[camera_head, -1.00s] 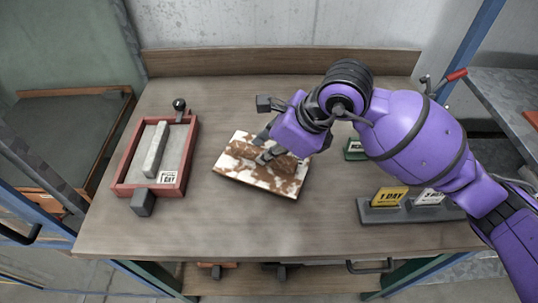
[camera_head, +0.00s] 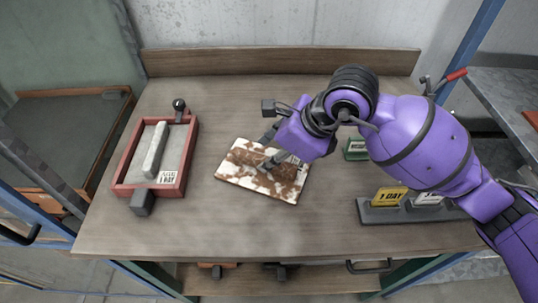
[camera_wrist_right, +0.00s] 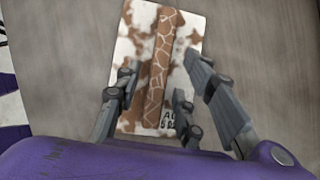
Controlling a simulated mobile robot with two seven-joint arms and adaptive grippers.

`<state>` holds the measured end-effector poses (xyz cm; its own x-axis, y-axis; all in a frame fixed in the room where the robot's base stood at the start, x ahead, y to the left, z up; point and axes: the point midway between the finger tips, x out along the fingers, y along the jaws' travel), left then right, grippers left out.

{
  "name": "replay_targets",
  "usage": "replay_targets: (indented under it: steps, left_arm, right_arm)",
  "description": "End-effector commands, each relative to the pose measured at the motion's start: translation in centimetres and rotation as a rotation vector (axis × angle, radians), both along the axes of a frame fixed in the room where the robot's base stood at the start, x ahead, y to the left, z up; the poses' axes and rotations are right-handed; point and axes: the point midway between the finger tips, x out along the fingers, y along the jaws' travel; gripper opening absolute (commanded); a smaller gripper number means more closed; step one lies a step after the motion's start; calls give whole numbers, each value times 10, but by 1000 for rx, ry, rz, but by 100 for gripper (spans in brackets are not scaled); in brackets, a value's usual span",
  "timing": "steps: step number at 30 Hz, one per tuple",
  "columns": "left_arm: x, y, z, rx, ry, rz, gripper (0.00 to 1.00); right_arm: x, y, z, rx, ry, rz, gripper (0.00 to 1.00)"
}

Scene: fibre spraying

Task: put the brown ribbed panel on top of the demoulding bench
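The ribbed panel (camera_head: 240,170), blotched brown and white, lies flat on the wood-topped bench (camera_head: 200,225), near its middle. In the right wrist view its brown rib (camera_wrist_right: 160,70) runs lengthwise down the panel, and a small printed label shows near its lower end. My right gripper (camera_head: 271,148) is just above the panel. In the wrist view its fingers (camera_wrist_right: 160,78) are spread on either side of the rib, with gaps between them and it. It hides part of the panel in the head view. My left gripper is not in view.
A red-framed mould (camera_head: 189,153) with a grey bar and a label stands at the left. A grey holder (camera_head: 380,215) with yellow and white day cards is at the right, and a green-edged card (camera_head: 356,150) is behind it. The front middle is clear.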

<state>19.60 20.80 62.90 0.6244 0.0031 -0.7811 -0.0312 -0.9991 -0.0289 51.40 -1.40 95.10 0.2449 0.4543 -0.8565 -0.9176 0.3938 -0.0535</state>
Motion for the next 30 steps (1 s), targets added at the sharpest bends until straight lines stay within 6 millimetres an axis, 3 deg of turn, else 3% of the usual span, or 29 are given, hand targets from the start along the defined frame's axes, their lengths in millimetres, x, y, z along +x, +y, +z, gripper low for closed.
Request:
replay_targets:
  steps: [9, 15, 30]
  left_arm:
    - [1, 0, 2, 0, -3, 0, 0]
    - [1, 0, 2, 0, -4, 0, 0]
    - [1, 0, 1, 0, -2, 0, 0]
  right_arm:
    - [-16, -31, 59, -3, -4, 0, 36]
    - [-23, -43, 82, -1, -3, 1, 36]
    - [-26, -47, 88, -1, 0, 1, 36]
